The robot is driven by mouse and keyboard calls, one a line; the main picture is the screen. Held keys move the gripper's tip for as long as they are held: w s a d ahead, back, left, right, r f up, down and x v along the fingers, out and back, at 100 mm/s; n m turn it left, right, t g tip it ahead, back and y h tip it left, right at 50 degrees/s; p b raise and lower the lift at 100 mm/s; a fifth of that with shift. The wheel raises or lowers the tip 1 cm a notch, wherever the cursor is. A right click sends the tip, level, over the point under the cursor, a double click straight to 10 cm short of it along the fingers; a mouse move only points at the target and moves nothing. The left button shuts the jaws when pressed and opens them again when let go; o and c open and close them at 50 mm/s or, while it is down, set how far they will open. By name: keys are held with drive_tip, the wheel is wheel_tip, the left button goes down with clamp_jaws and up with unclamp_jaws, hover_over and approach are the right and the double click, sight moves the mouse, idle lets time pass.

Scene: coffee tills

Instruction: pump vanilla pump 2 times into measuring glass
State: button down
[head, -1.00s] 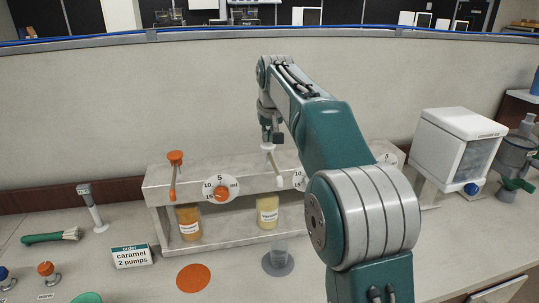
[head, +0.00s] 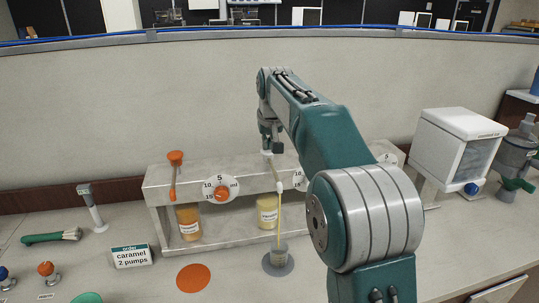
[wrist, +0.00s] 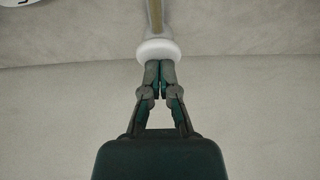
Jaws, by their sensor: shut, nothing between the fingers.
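The vanilla pump has a white head (head: 267,154) on the shelf, above a pale yellow bottle (head: 267,213). My gripper (head: 270,149) is over that head, pointing down. In the wrist view my gripper (wrist: 160,67) is shut and empty, its tips against the round white pump head (wrist: 157,50). A thin yellow stream (head: 279,220) runs from the pump's spout down to the measuring glass. The clear measuring glass (head: 279,254) stands upright on a grey disc (head: 269,269). Its fill level is too small to read.
An orange pump (head: 175,158) with an amber bottle (head: 188,227) stands left on the same shelf (head: 160,182). An order card (head: 131,256) reads caramel, 2 pumps. An orange disc (head: 193,278) is bare. A white dispenser (head: 455,150) stands right.

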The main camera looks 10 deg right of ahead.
drive_tip(key=shift+r, duration=2.95)
drive_tip(key=shift+f, duration=0.3)
drive_tip(key=shift+f, duration=2.7)
drive_tip(key=shift+r, duration=3)
drive_tip(key=shift+r, duration=0.1)
wheel_tip(320, 180, up, 6)
drive_tip(key=shift+f, duration=0.1)
